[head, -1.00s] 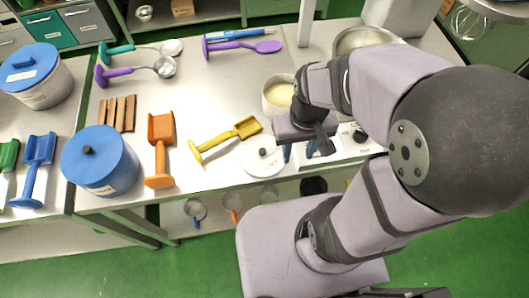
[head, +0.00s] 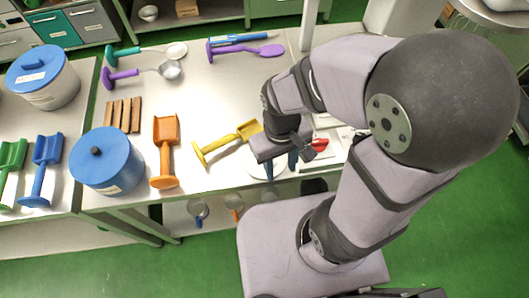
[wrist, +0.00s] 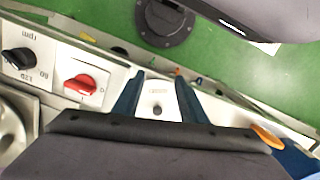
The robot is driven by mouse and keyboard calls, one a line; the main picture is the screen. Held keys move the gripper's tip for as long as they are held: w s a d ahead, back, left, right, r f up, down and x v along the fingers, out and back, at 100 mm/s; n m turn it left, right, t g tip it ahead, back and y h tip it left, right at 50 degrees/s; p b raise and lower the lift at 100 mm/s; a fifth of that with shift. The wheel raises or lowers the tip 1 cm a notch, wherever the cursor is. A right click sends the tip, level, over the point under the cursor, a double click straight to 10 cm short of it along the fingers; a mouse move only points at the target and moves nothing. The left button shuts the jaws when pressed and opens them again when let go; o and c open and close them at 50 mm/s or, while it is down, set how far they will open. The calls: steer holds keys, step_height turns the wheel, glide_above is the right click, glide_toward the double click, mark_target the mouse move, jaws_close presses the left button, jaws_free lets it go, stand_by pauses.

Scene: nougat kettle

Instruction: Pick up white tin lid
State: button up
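The white tin lid (head: 257,171) is a round white disc lying on the steel table near its front edge. My gripper (head: 281,167) is over it in the head view and hides much of it. In the wrist view, the two blue fingers of my gripper (wrist: 160,78) are apart. Part of the white lid (wrist: 155,96) and its small dark knob show in the gap between them. The gripper is open and holds nothing. I cannot tell how high the fingertips are above the lid.
A control panel with a red knob (wrist: 80,85) and a black knob (wrist: 17,60) stands close beside the gripper. A yellow scoop (head: 225,145), an orange scoop (head: 165,148) and a blue-lidded tin (head: 106,162) lie to the left. The table's middle is mostly clear.

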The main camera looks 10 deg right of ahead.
steer(key=a+n+h+p, duration=0.2)
steer(key=a+n+p, duration=0.1)
steer(key=a+n, duration=0.4)
steer(key=w+r+n+t+h, duration=0.1)
steer(key=w+n+h, duration=0.1)
steer(key=w+n, duration=0.5)
steer(key=n, duration=0.2)
steer(key=shift+w+d+r+n+t, duration=0.25)
steer(key=shift+r+n+t, duration=0.05)
steer(key=shift+r+t, duration=0.1)
steer(key=shift+d+f, duration=0.1)
steer(key=shift+f, duration=0.05)
